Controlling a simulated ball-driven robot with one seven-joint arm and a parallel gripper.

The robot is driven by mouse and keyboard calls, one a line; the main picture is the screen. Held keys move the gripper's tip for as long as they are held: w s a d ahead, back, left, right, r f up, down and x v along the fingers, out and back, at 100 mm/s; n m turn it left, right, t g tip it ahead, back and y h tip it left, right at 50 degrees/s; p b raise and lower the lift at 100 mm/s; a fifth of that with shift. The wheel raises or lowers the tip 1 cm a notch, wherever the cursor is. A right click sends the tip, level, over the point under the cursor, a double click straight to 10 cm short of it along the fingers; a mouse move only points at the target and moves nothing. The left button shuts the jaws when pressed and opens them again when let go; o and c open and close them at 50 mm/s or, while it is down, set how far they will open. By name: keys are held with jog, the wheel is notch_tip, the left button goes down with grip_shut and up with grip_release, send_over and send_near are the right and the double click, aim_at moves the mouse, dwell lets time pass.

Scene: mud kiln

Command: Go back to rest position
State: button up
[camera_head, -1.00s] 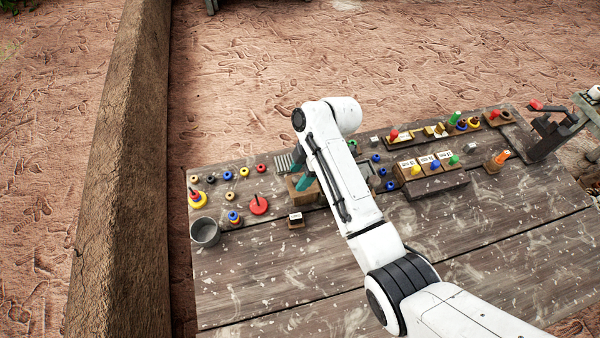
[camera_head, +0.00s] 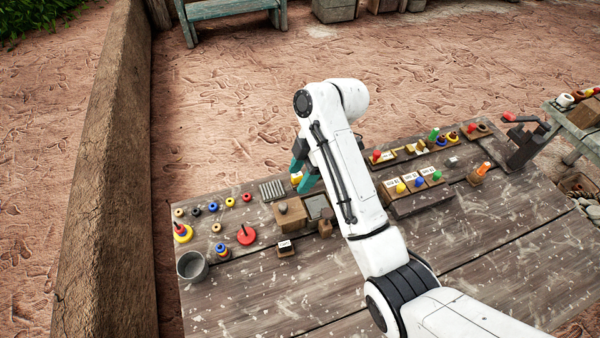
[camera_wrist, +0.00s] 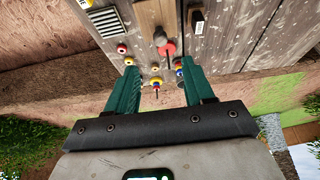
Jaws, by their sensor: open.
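My gripper (camera_head: 303,176) has teal fingers and hangs above the back part of the wooden table (camera_head: 270,300), near a wooden block (camera_head: 290,214). In the wrist view the gripper (camera_wrist: 162,90) has its two teal fingers spread apart with nothing held between them. Beyond the fingertips that view shows the table's edge and several small colored rings. My white arm reaches in from the lower right and hides part of the table's middle.
At the table's left are a grey cup (camera_head: 191,266), a red disc with a peg (camera_head: 247,235) and ring stacks (camera_head: 182,233). Labelled boxes (camera_head: 410,182) and a dark clamp-like tool (camera_head: 525,140) are at right. A mud wall (camera_head: 100,200) runs along the left. The table's front is mostly bare.

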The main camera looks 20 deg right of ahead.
jog(key=s+d+f+m+t+h, duration=0.1)
jog(key=s+d+f+m, duration=0.15)
jog(key=s+m, duration=0.25)
jog(key=s+d+f+m+t+h, duration=0.1)
jog(key=s+d+f+m+t, duration=0.1)
jog(key=s+f+m, duration=0.3)
jog(key=s+d+r+m+t+h, duration=0.1)
jog(key=s+d+r+m, duration=0.2)
jog(key=s, duration=0.4)
jog(key=s+d+r+m+t+h, duration=0.1)
jog(key=s+d+m, duration=0.2)
jog(key=s+m, duration=0.25)
jog(key=s+d+f+g+b, duration=0.1)
jog(key=s+f+g, duration=0.3)
jog(key=s+f, duration=0.3)
jog(key=s, duration=0.3)
jog(key=shift+s+d+h, duration=0.3)
jog(key=shift+s, duration=0.1)
